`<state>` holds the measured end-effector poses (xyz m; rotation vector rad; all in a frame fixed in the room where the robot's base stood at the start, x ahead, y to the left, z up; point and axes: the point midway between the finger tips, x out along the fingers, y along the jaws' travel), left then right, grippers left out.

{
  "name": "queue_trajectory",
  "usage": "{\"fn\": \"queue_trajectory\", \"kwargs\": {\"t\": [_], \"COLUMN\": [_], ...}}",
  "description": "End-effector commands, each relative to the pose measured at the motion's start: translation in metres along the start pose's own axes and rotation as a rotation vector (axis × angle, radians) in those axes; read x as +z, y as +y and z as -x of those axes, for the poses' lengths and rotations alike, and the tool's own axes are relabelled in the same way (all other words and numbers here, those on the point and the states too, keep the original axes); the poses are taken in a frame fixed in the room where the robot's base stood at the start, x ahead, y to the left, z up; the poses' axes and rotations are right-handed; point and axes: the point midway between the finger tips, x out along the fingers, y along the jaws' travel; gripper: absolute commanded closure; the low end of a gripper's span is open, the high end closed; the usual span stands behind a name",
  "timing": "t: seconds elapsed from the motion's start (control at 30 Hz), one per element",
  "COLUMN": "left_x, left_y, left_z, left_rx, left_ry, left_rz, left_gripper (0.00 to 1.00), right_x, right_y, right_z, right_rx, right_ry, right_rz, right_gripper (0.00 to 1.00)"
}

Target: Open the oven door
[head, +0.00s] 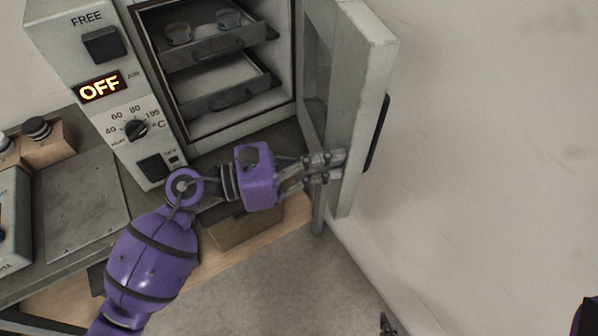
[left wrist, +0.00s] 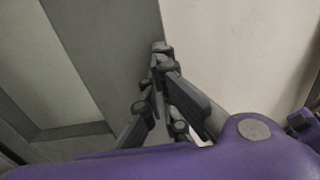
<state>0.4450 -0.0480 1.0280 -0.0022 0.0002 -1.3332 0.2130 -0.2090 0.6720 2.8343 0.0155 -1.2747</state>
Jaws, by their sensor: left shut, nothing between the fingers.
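The oven (head: 140,95) stands on the bench at the upper left of the head view, with two drawer-like trays in its chamber. Its door (head: 365,70) stands wide open, swung out to the right of the chamber. The dark handle (head: 377,135) is on the door's far outer side. My left gripper (head: 340,165) is shut and empty, its fingertips at the door's lower part. In the left wrist view the fingers (left wrist: 160,55) overlap the door's edge (left wrist: 120,50); whether they touch is unclear. A small dark tip of my right gripper (head: 388,325) shows at the bottom edge.
Two small cups (head: 178,33) stand on the upper tray (head: 213,50). A lit OFF display and a dial (head: 137,129) are on the oven's panel. A metal plate (head: 75,205) and other equipment lie left on the bench. A pale wall (head: 480,130) is right of the door.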

Motion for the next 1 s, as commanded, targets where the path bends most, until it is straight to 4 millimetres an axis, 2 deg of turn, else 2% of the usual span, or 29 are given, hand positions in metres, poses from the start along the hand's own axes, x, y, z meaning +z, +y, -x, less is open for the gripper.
{"fn": "queue_trajectory", "kwargs": {"t": [0.03,0.1,0.2,0.33,0.5,1.0], "left_x": [0.003,0.003,0.003,0.002,0.001,-0.001], "left_y": [0.000,-0.002,-0.001,0.000,0.000,0.006], "left_z": [-0.018,-0.039,-0.062,-0.080,-0.085,-0.078], "left_rx": [-0.004,-0.005,-0.003,-0.001,-0.002,-0.002], "left_ry": [-0.003,-0.003,-0.003,-0.001,0.000,0.001], "left_rz": [-0.003,-0.004,-0.002,-0.003,-0.002,-0.002], "left_gripper": [1.00,1.00,1.00,1.00,1.00,1.00], "right_x": [-0.002,-0.002,0.001,0.000,-0.004,0.000], "right_y": [0.000,0.000,0.001,-0.001,-0.006,-0.003], "right_z": [0.001,0.002,0.004,0.003,0.002,0.001], "right_rx": [0.000,0.000,0.001,-0.002,-0.007,-0.003], "right_ry": [0.002,0.001,-0.006,-0.005,0.002,-0.004], "right_rz": [0.000,-0.001,-0.001,-0.003,-0.010,-0.006], "right_gripper": [1.00,1.00,1.00,1.00,1.00,1.00]}}
